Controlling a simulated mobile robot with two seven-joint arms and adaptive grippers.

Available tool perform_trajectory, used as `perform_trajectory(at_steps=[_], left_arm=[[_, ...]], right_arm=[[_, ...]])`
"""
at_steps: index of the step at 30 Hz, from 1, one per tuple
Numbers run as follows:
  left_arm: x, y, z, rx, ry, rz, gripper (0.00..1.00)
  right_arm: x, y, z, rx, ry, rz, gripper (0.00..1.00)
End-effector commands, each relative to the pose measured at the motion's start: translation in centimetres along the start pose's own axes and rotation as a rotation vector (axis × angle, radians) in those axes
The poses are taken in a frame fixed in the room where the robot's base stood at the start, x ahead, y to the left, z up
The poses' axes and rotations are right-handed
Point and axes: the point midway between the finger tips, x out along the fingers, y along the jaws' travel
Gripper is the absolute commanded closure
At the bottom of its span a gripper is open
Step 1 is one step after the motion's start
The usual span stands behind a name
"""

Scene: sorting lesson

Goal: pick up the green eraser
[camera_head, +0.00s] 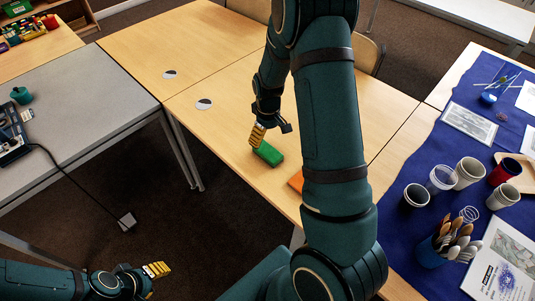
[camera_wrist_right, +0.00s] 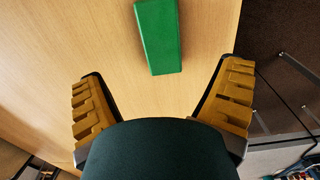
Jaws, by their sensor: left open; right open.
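The green eraser (camera_head: 268,153) lies flat on the light wooden table near its front edge in the head view. My right gripper (camera_head: 258,134) is just behind and left of it in that view, above the table. In the right wrist view the green eraser (camera_wrist_right: 158,36) lies beyond the fingertips, between the lines of the two fingers. My right gripper (camera_wrist_right: 163,95) is open with nothing between its fingers there. My left gripper (camera_head: 156,270) is open and empty at the lower left, over the dark floor, far from the eraser.
An orange block (camera_head: 296,181) lies right of the eraser, partly hidden by my right arm. A blue cloth (camera_head: 415,238) at the right carries cups and a cutlery holder. A grey table (camera_head: 85,98) stands left.

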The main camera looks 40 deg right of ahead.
Motion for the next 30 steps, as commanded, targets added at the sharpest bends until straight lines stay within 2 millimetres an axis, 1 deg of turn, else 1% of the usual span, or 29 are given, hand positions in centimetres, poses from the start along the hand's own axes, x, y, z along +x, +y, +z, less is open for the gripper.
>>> perform_trajectory(at_steps=[1,3,6,11,13,21,24,30], left_arm=[[0.4,-0.1,0.0,0.000,0.001,0.000,0.53],[0.6,-0.2,-0.1,0.000,0.002,0.000,0.53],[0.7,-0.3,-0.1,0.000,0.004,0.000,0.53],[0.8,-0.3,-0.1,0.001,0.005,0.000,0.53],[1.0,-0.4,-0.1,0.001,0.006,0.000,0.53],[2.1,-0.8,-0.3,0.002,0.011,-0.001,0.53],[2.2,-0.8,-0.3,0.002,0.012,-0.001,0.53],[2.2,-0.8,-0.3,0.002,0.013,-0.001,0.53]], right_arm=[[1.2,0.0,0.1,0.000,-0.003,-0.001,0.08],[2.1,0.0,0.0,0.000,-0.001,-0.001,0.08],[3.0,-0.1,0.0,0.000,0.000,-0.001,0.08],[3.6,-0.1,-0.1,0.001,0.002,0.000,0.08],[4.1,-0.1,0.0,0.001,0.001,0.000,0.08],[7.9,-0.2,-0.1,0.001,-0.001,0.000,0.08],[8.6,-0.2,-0.1,0.000,0.001,0.000,0.08],[8.5,-0.2,-0.1,0.000,0.002,0.000,0.08]])
